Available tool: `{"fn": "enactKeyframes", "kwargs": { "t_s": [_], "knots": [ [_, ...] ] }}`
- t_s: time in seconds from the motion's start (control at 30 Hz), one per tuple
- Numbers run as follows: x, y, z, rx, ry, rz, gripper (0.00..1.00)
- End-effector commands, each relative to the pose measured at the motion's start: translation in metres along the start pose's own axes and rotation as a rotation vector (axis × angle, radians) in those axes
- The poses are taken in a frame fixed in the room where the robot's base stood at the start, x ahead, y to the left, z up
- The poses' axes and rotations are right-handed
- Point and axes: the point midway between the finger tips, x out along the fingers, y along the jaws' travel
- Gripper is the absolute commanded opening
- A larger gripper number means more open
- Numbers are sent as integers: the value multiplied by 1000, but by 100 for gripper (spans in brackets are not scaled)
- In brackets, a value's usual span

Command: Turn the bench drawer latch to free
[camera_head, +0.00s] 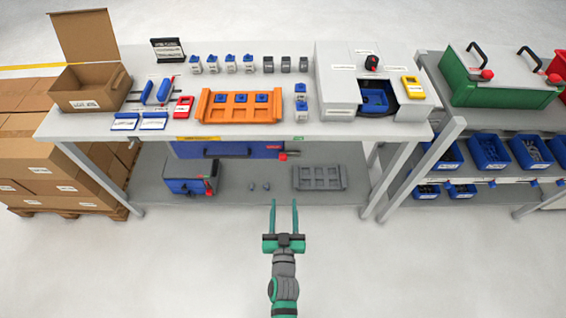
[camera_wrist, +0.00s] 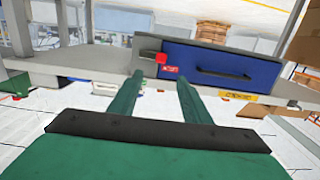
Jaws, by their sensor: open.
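The blue bench drawer (camera_head: 226,150) hangs under the front of the grey bench top, with a dark bar handle. The red latch (camera_head: 282,157) is at the drawer's right end. In the wrist view, which appears upside down, the drawer (camera_wrist: 255,72) fills the upper right and the red latch knob (camera_wrist: 161,58) is at its left end, beside a red label. My gripper (camera_head: 284,203) is open and empty in front of the bench, roughly in line with the latch and apart from it. In the wrist view its green fingers (camera_wrist: 160,76) straddle the latch's line of sight.
The bench top (camera_head: 300,130) carries an orange tray (camera_head: 240,116), small blue and grey parts, and a white housing (camera_head: 340,75). The lower shelf holds a blue box (camera_head: 190,186) and a grey tray (camera_head: 320,178). Bench legs stand at both sides. The floor before the bench is clear.

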Motion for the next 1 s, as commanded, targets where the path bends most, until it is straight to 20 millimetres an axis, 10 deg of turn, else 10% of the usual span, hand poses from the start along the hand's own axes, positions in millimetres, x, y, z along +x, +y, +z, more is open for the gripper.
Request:
{"fn": "enactKeyframes", "kwargs": {
  "t_s": [0.2,1.0],
  "knots": [
    [56,-3,-8,4,31,-4,44],
    [160,-4,-15,5,37,-4,44]
  ]
}}
